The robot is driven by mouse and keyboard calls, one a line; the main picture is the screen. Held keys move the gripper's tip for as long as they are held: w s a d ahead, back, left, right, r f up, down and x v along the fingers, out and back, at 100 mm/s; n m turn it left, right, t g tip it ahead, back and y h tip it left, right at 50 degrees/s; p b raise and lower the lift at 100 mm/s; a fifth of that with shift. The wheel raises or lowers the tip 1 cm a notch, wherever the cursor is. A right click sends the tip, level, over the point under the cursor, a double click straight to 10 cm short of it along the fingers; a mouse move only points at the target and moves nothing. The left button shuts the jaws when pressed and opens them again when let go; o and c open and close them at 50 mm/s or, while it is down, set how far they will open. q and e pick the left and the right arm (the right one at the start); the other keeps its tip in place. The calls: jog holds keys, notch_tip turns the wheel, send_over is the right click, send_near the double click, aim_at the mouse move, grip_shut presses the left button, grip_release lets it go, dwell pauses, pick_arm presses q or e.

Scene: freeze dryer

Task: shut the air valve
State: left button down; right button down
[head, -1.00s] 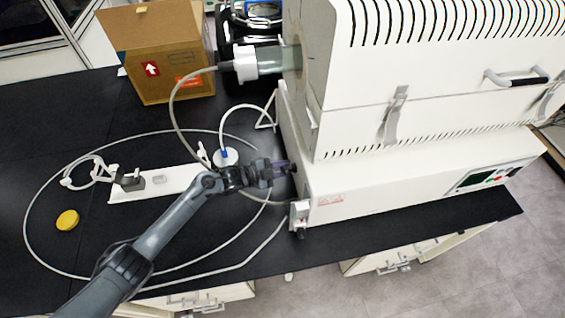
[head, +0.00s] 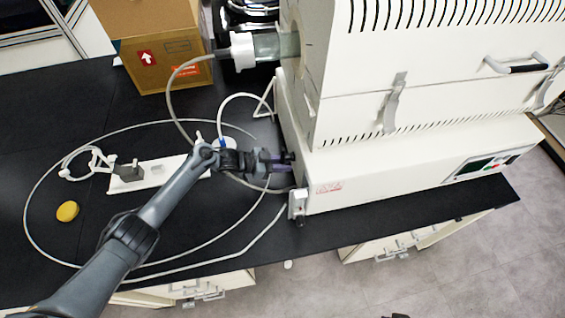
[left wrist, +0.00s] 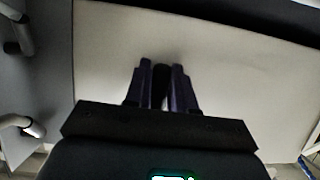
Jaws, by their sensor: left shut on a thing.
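The air valve is a small black knob on the left end of the white machine (head: 400,165). My left gripper (head: 288,161) is at that end, just above the front left corner. In the left wrist view its two purple-grey fingers (left wrist: 161,85) are shut on the dark knob (left wrist: 161,88) against a pale panel. The fingers hide most of the knob, and I cannot tell how far it is turned. My right gripper is not in view.
A cardboard box (head: 160,55) stands at the back left. A thin tube (head: 60,155) loops over the black bench around a white stand (head: 155,172) and a yellow round object (head: 67,211). A small white switch box (head: 297,204) sits below the gripper.

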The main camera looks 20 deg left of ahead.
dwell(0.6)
pick_arm(q)
jog(key=c, duration=1)
grip_release()
jog(key=shift+s, duration=0.1)
jog(key=shift+c, duration=0.2)
jog(key=shift+s+a+r, duration=0.15)
jog(key=shift+a+r, duration=0.05)
jog(key=shift+a, duration=0.1)
jog(key=p+v, duration=0.1)
jog(key=v, duration=0.9)
